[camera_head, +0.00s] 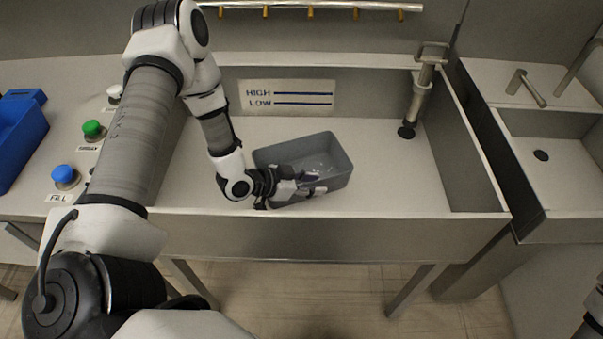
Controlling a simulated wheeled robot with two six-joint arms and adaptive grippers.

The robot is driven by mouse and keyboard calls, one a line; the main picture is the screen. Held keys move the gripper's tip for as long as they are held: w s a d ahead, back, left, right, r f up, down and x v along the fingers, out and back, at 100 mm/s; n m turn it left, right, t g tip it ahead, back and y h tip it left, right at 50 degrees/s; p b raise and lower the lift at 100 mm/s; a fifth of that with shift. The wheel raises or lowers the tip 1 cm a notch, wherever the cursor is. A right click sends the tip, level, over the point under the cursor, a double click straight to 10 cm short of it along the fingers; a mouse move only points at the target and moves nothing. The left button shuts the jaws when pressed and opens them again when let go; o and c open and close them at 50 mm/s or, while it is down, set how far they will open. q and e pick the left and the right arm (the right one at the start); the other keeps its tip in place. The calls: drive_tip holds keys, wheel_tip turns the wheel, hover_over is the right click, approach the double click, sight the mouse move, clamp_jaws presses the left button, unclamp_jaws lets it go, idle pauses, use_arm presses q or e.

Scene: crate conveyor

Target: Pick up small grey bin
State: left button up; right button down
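The small grey bin (335,157) sits on the floor of the large sink basin, left of its middle, turned slightly. It is open at the top. My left gripper (308,186) is at the bin's near left side, and its fingers overlap the near wall and the inside of the bin in the picture. I cannot tell whether the fingers touch or clamp the wall. The gripper covers part of the bin's near left rim. My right gripper is out of the picture; only a piece of an arm shows at the lower right edge.
The sink basin (400,226) has raised metal walls around the bin. A standing pipe (420,95) is at its back right. Blue (64,174) and green (93,129) buttons and a blue bin (20,140) are on the left counter. The basin's right floor is clear.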

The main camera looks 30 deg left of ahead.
use_arm(q)
clamp_jaws()
